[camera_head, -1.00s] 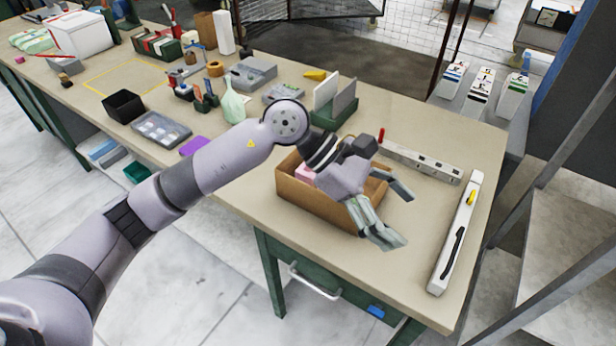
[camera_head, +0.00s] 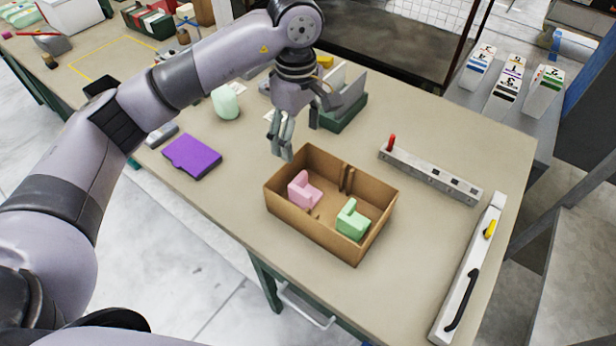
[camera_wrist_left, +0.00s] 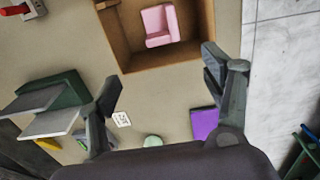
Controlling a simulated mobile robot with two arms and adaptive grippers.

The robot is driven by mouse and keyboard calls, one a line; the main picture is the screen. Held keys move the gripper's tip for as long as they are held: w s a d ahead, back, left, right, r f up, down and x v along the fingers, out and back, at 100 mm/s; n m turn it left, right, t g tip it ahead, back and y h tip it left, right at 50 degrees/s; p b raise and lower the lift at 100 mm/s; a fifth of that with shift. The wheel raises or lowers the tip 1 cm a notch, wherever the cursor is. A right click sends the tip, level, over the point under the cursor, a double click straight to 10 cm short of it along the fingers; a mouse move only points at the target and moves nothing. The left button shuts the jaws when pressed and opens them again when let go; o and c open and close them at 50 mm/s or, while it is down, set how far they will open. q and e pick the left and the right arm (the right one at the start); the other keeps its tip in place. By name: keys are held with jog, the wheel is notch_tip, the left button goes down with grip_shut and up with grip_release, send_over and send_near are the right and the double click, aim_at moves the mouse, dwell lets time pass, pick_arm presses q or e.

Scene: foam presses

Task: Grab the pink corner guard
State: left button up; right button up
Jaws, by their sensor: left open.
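The pink corner guard (camera_head: 304,190) sits in the left part of an open cardboard box (camera_head: 313,233) on the table. It also shows in the left wrist view (camera_wrist_left: 159,25), near the top, inside the box (camera_wrist_left: 160,58). A green corner guard (camera_head: 352,220) sits in the right part of the same box. My left gripper (camera_head: 283,150) points down just behind the box's far left corner. In the left wrist view its fingers (camera_wrist_left: 160,75) are spread apart with nothing between them. My right gripper is not in view.
A purple box-like item (camera_head: 192,156) lies left of the cardboard box. A green holder with upright plates (camera_head: 343,115) stands behind. A grey bar with a red knob (camera_head: 430,175) and a white bar with a black handle (camera_head: 468,275) lie to the right.

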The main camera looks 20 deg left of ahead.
pick_arm(q)
jog(key=p, duration=0.3)
send_over(298, 179)
jog(key=s, duration=0.1)
notch_tip(298, 179, down, 6)
jog(key=shift+s+d+f, duration=0.1)
jog(key=shift+d+f, duration=0.05)
jog(key=shift+f, duration=0.05)
jog(key=f, duration=0.3)
jog(key=shift+w+f, duration=0.15)
jog(key=shift+w, duration=0.1)
jog(key=shift+f+p, duration=0.55)
jog(key=shift+f, duration=0.4)
jog(key=shift+f+p, duration=0.35)
jog(key=shift+p, duration=0.05)
jog(key=f, duration=0.1)
jog(key=f+p, duration=0.1)
jog(key=f, duration=0.1)
jog(key=shift+w+f+p, duration=0.3)
jog(key=shift+p, duration=0.05)
jog(key=shift+a+f, duration=0.2)
jog(key=shift+f, duration=0.15)
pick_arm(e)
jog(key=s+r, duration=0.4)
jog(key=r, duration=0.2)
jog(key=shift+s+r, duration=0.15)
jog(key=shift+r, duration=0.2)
pick_arm(q)
jog(key=shift+c, duration=0.2)
